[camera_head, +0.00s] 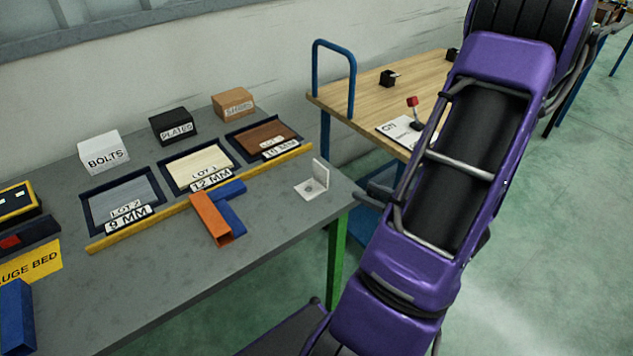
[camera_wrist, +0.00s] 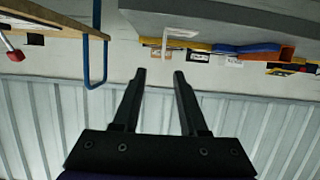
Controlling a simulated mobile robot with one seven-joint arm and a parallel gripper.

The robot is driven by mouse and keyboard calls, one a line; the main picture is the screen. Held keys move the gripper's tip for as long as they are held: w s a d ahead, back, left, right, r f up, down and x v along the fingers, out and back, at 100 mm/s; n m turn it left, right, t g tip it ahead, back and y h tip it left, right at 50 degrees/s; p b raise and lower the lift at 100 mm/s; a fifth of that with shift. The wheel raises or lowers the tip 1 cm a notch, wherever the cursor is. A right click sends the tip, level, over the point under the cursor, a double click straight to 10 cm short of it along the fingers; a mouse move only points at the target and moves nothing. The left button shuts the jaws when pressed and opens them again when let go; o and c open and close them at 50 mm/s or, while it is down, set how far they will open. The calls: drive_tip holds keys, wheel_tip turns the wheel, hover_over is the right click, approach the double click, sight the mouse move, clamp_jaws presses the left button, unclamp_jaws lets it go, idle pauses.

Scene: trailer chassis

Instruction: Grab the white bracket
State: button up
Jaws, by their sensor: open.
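The white bracket (camera_head: 314,183) is a small L-shaped piece with a hole in its flat base. It stands near the right end of the grey table, with its upright plate at the right. In the wrist view, which is upside down, the bracket (camera_wrist: 178,34) shows at the table edge, beyond my fingertips. My gripper (camera_wrist: 159,75) is open and empty, well short of the bracket. In the head view my purple arm is at the right, and its gripper is out of the frame.
An orange tube (camera_head: 212,219) and a blue tube (camera_head: 232,200) lie left of the bracket. A yellow strip (camera_head: 150,224) runs in front of three trays. Three boxes stand behind. A wooden table (camera_head: 376,83) with a blue rail (camera_head: 352,75) and a red-knobbed lever (camera_head: 413,103) stands behind right.

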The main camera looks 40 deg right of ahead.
drive_tip(key=b, duration=0.1)
approach(314, 169)
drive_tip(key=shift+w+d+f, duration=0.2)
drive_tip(key=shift+w+f, duration=0.15)
drive_tip(key=shift+w, duration=0.2)
drive_tip(key=shift+w+d+f, duration=0.15)
drive_tip(key=shift+w+f, duration=0.2)
drive_tip(key=shift+w, duration=0.15)
drive_tip(key=b+x, duration=0.1)
drive_tip(key=x, duration=0.4)
drive_tip(key=shift+w+a, duration=0.15)
drive_tip(key=shift+a, duration=0.05)
clamp_jaws()
drive_tip(key=shift+r, duration=0.1)
idle(0.4)
